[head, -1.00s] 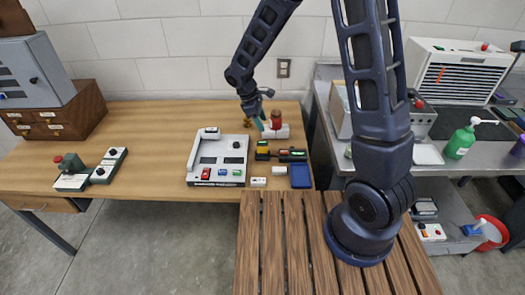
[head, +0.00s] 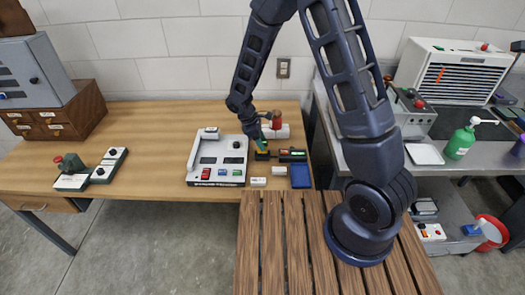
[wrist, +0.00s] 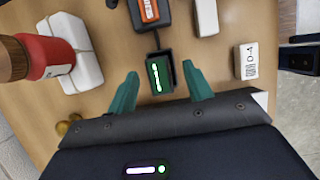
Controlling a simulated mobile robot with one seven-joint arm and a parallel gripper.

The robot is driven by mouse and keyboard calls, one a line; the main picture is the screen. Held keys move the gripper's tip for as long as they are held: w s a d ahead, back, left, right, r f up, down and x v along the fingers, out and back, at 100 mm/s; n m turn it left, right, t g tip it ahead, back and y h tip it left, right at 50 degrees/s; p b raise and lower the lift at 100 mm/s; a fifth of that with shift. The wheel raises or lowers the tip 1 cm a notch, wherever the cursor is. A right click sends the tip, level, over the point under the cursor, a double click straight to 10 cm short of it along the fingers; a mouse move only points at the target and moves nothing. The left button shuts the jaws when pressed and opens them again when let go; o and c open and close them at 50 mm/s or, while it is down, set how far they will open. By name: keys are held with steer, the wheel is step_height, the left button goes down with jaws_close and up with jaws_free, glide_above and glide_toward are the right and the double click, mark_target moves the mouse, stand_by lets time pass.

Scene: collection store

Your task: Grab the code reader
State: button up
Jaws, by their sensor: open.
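A small dark green device with a lit white strip, which I take to be the code reader (wrist: 160,77), stands in a black holder on the wooden table. In the wrist view it shows between the two teal fingers of my gripper (wrist: 160,84), with a gap on each side. My gripper is open and empty. In the head view my gripper (head: 266,137) is over the small black and yellow item (head: 262,151) right of the grey console; the fingertips partly hide it. How far the fingers are above the device is hard to tell.
A dark unit with an orange label (wrist: 150,12) stands beside the device. A white box marked D-4 (wrist: 245,60) is in front. The grey console (head: 218,160) is to the left.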

steer(key=shift+x, duration=1.85)
steer(key=shift+a, duration=0.1)
steer(key=shift+c, duration=0.4)
jaws_close()
